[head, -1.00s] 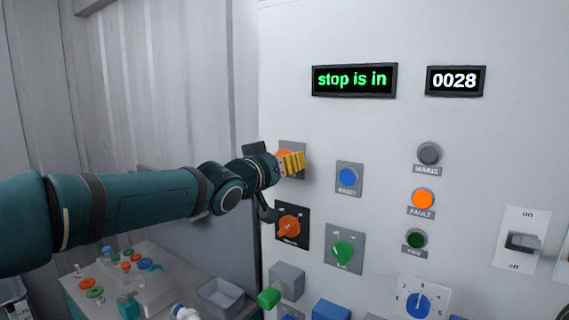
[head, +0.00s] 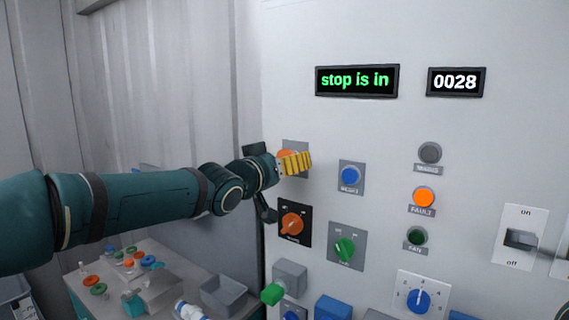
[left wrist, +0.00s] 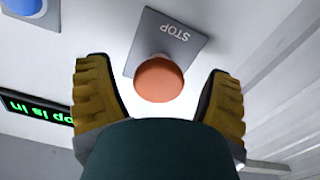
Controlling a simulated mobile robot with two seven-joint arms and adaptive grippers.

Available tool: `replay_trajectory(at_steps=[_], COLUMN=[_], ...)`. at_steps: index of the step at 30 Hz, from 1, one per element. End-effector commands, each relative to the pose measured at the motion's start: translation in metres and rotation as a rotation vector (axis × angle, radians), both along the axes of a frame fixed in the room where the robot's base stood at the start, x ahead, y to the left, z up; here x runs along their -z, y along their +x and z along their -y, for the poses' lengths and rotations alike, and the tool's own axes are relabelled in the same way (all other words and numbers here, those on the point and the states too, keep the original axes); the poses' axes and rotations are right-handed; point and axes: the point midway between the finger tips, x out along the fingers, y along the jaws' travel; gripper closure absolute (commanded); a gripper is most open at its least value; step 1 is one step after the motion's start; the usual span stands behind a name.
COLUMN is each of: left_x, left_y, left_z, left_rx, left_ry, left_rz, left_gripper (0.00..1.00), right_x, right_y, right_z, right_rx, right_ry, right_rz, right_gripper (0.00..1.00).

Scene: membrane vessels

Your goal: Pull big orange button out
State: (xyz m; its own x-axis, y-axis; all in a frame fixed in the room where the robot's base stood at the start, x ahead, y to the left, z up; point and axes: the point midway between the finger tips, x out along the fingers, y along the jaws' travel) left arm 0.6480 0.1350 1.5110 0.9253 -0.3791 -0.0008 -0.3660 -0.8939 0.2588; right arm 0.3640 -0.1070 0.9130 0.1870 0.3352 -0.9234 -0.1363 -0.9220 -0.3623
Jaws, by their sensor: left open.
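The big orange button (left wrist: 160,80) sits on a grey plate marked STOP (left wrist: 176,33) on the white panel. In the left wrist view it lies between the two yellow fingers of my left gripper (left wrist: 160,105), with a gap on each side. In the head view my left gripper (head: 296,162) is in front of the button (head: 286,154) and hides most of it. The gripper is open and holds nothing. The display (head: 357,80) reads "stop is in". My right gripper is not in view.
A blue button (head: 350,176) is to the right of the gripper. An orange rotary switch (head: 292,224) and a green one (head: 345,249) are below. A low table (head: 180,262) with small parts stands at the lower left.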

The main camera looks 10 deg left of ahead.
Motion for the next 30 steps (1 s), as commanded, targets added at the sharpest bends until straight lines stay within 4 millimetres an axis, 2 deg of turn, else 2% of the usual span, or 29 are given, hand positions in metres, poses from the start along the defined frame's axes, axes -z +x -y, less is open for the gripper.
replay_trajectory(at_steps=[7,21,30], left_x=[-0.001,-0.001,0.0], left_y=[-0.012,-0.087,-0.11], left_z=[-0.006,-0.035,-0.045], left_rx=[-0.003,-0.001,0.0], left_ry=[0.0,0.003,0.0], left_rz=[0.003,0.002,0.0], left_gripper=[0.19,0.19,0.19], right_x=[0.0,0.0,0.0], right_y=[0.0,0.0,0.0], right_z=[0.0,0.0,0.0], right_rx=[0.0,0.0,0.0], right_ry=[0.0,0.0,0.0], right_rz=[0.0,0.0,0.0], right_gripper=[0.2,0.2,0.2])
